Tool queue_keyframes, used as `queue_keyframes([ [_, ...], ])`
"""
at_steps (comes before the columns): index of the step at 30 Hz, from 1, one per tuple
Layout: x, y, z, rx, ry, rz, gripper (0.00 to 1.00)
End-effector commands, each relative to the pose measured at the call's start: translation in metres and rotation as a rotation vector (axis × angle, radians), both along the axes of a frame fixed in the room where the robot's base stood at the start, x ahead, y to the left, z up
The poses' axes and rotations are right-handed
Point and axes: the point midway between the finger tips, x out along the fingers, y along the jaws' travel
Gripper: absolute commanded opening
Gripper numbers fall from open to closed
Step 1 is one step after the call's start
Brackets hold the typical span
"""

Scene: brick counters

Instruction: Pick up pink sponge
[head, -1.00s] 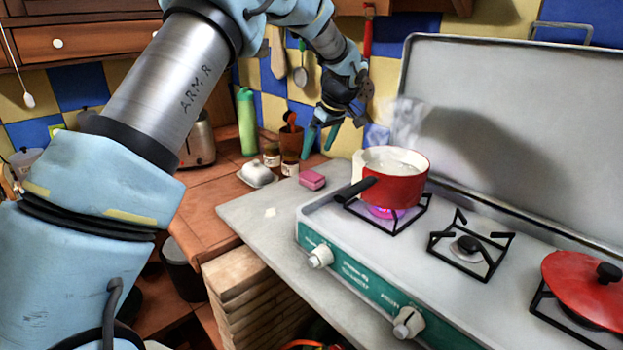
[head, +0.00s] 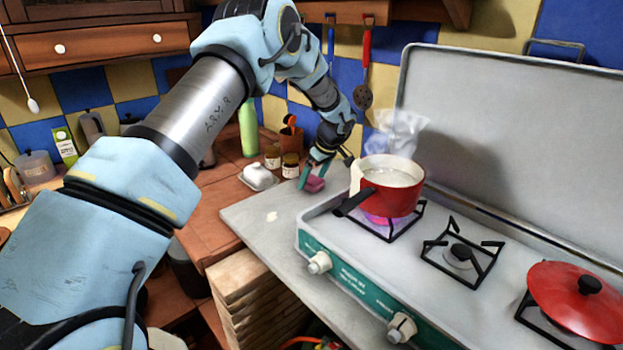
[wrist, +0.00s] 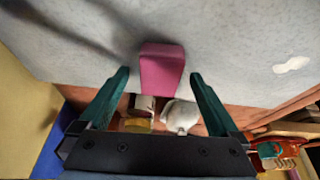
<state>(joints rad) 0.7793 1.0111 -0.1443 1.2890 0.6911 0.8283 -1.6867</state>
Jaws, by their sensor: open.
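The pink sponge (head: 314,184) lies on the grey counter, left of the red pot. In the wrist view the pink sponge (wrist: 161,70) sits between the two green fingers, toward their tips, with a gap on each side. My gripper (head: 318,174) is low over the counter at the sponge, and it partly covers the sponge in the head view. In the wrist view my gripper (wrist: 160,78) is open, with nothing held. I cannot tell the exact height of the fingertips over the counter.
A steaming red pot (head: 390,195) stands on a lit burner just right of my gripper. A white butter dish (head: 259,178) and small jars (head: 290,165) stand behind and left. A red lid (head: 580,300) lies at the far right. The counter's front left is mostly clear.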

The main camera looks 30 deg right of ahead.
Motion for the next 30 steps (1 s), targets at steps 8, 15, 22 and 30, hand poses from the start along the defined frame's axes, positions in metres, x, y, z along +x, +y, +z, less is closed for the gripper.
queue_keyframes([
  [8, 0.0018, 0.0005, -0.004, -0.001, -0.001, 0.0, 0.97],
  [15, 0.0017, 0.0006, -0.0038, -0.001, -0.001, 0.0, 0.73],
  [22, 0.0017, 0.0005, -0.0037, -0.001, -0.001, 0.0, 0.47],
  [30, 0.0017, 0.0005, -0.0037, -0.001, -0.001, 0.0, 0.17],
])
